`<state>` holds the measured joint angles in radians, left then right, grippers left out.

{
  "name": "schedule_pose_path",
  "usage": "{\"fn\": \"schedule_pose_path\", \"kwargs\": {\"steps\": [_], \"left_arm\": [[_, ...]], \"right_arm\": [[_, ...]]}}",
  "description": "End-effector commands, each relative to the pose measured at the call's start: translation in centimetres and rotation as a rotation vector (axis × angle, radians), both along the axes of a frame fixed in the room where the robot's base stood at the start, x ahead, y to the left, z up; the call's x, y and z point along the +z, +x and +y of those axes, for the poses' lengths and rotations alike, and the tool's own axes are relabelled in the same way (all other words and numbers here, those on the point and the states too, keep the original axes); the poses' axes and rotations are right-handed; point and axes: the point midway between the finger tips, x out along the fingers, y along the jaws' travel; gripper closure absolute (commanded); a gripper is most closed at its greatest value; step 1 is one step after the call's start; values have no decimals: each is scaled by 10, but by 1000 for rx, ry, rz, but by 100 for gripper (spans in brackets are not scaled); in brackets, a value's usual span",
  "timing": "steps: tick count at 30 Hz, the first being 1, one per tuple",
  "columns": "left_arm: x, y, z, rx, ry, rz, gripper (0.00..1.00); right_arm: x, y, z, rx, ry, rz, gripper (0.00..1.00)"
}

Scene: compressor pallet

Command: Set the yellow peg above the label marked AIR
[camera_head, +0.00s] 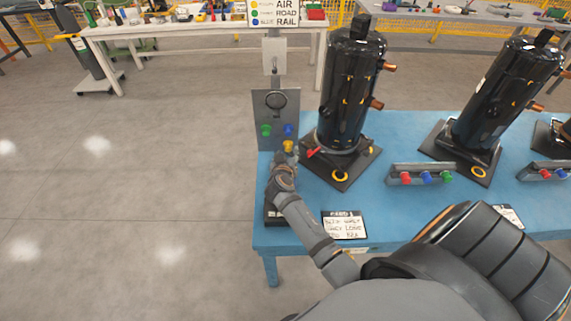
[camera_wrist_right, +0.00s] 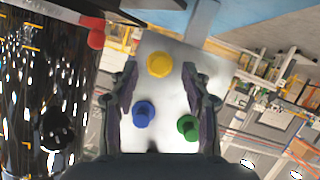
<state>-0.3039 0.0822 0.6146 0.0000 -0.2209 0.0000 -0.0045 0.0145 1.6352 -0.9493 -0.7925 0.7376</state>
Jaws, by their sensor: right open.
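A grey upright board (camera_head: 262,106) stands at the left end of the blue table. It carries a green peg (camera_head: 266,130), a blue peg (camera_head: 289,130) and, lower down, a yellow peg (camera_head: 288,146). My right gripper (camera_head: 287,157) is open just in front of the yellow peg. In the right wrist view, the yellow peg (camera_wrist_right: 160,64) appears between the open fingertips (camera_wrist_right: 160,72), with the blue peg (camera_wrist_right: 143,112) and green peg (camera_wrist_right: 188,126) nearer the palm. I cannot tell whether the fingers touch it. The sign with AIR, ROAD, RAIL (camera_head: 286,12) is above; no AIR label is readable on the board. My left gripper is out of view.
A black compressor (camera_head: 350,90) stands right of the board, with a red part at its base. A second compressor (camera_head: 492,95) and a rack of coloured pegs (camera_head: 420,175) are further right. A card (camera_head: 343,225) lies at the front edge of the blue table (camera_head: 385,212).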

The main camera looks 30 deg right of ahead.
Motion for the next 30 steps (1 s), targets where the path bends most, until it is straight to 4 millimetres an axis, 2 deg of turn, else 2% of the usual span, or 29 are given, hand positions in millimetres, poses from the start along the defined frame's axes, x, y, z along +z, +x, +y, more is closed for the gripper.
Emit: {"fn": "schedule_pose_path", "kwargs": {"steps": [1, 6, 14, 17, 25, 27, 28, 30], "left_arm": [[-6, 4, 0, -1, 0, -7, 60], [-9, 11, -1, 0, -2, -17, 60], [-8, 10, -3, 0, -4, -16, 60], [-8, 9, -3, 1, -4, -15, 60], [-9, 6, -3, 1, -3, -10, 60], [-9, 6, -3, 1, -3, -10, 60], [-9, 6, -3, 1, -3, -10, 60], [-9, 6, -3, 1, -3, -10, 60]], "right_arm": [[-5, 6, -4, 0, -2, -1, 52], [-9, 15, -12, 0, 0, 0, 52], [-8, 17, -13, 1, 1, 1, 52], [-8, 16, -13, 1, 1, 1, 63], [-8, 16, -13, 1, 1, 1, 100], [-8, 16, -13, 1, 1, 1, 100], [-8, 16, -13, 1, 1, 1, 82], [-8, 16, -13, 1, 1, 1, 92]]}}
